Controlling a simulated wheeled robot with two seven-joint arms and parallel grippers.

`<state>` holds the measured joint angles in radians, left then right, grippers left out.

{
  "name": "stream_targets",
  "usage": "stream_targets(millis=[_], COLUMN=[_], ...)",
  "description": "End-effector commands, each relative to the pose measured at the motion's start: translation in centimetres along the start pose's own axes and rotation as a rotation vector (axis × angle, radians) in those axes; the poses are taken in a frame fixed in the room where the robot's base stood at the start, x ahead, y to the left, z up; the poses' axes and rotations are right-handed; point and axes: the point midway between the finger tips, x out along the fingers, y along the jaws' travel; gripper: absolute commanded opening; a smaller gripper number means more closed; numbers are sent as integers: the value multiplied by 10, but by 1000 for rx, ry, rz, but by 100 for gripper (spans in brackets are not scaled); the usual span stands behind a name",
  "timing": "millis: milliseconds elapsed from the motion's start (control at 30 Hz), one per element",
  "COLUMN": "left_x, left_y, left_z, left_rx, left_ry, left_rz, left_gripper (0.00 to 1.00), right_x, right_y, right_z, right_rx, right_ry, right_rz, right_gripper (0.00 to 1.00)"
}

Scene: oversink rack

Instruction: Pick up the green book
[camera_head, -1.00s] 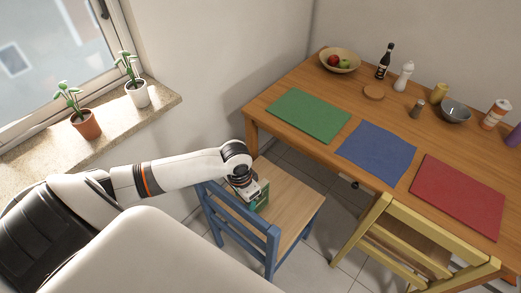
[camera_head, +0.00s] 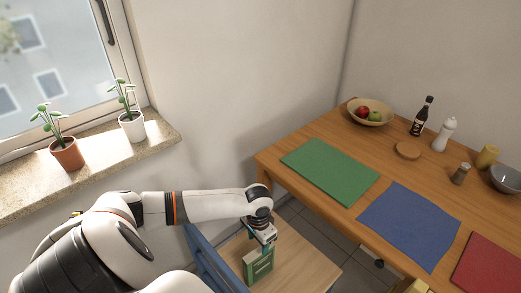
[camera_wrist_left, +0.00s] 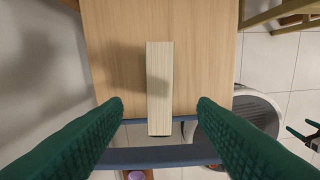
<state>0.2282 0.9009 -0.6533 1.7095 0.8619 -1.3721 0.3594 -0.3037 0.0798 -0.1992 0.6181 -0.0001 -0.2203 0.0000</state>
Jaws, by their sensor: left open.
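The green book (camera_head: 260,266) stands upright on the wooden seat of the blue chair. In the left wrist view its pale page edge (camera_wrist_left: 159,80) faces up at me. My left gripper (camera_head: 265,243) is right above the book in the head view, pointing down. In the left wrist view its two dark green fingers (camera_wrist_left: 160,112) are spread wide, one on each side of the book with a gap on both sides. Dark green pieces at the right edge of the left wrist view look like my right gripper (camera_wrist_left: 306,134), too small and cut off to read.
The blue chair's backrest (camera_head: 208,262) rises just left of the book. The wooden table (camera_head: 272,162) with green (camera_head: 330,170), blue (camera_head: 408,225) and red (camera_head: 488,265) mats stands to the right. A windowsill with two potted plants is at the left.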

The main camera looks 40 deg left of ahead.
Motion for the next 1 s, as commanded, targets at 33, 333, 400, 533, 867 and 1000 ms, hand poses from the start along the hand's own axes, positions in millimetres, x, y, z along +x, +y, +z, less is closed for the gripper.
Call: stream_targets(millis=[33,333,400,533,867,1000], left_x=[11,42,48,69,92,92], left_y=[-1,0,0,0,1,1], left_z=[0,0,0,1,1,1], left_rx=[-2,0,0,0,2,2], left_ry=[2,0,0,1,-1,-1], left_rz=[-1,1,0,-1,1,1], left_gripper=[53,53,53,53,53,49], right_x=[1,4,5,7,10,10], right_y=[0,-1,-1,-1,-1,-1], right_z=[0,1,2,3,3,3], right_rx=[0,-1,-1,-1,-1,-1], right_ry=[-1,-2,-3,-5,-6,-7], right_rz=[-1,-1,-1,-1,-1,-1], right_gripper=[80,80,80,80,80,80])
